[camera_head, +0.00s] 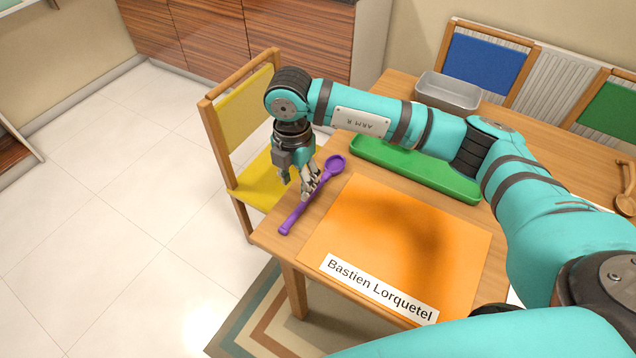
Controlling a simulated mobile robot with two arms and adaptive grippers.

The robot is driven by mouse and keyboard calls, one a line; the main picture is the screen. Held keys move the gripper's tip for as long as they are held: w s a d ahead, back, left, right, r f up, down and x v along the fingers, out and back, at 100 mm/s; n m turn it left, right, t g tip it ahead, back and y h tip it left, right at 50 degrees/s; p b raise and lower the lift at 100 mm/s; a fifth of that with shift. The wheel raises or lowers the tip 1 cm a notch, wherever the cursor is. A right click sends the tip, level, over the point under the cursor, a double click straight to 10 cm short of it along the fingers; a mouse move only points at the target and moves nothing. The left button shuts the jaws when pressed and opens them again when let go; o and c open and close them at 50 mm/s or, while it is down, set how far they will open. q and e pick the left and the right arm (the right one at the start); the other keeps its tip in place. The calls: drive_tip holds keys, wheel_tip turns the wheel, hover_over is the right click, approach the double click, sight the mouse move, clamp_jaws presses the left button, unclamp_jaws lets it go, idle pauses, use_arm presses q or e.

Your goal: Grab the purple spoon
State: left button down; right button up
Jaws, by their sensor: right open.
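The purple spoon (294,218) lies on the wooden table near its left edge, beside the orange placemat. Its bowl points to the back right and its handle end to the front left. My right gripper (309,190) points down over the middle of the spoon's handle, with its fingers open. The fingers hide part of the handle, and I cannot tell whether they touch it. My left gripper is not in view.
An orange placemat (400,235) with a name label (380,287) lies right of the spoon. Behind are a green tray (455,186) and a grey metal bin (448,92). A yellow chair (240,115) stands close to the table's left edge. A wooden spoon (627,203) lies far right.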

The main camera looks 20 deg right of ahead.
sight(300, 206)
wheel_tip(300, 206, down, 4)
drive_tip(key=shift+r, duration=0.1)
drive_tip(key=shift+w+d+f+p, duration=0.1)
drive_tip(key=shift+f+p, duration=0.25)
drive_tip(key=shift+f, duration=1.1)
drive_tip(key=shift+w+d+f+p, duration=0.1)
drive_tip(key=shift+f+p, duration=0.2)
drive_tip(key=shift+f, duration=1.1)
clamp_jaws()
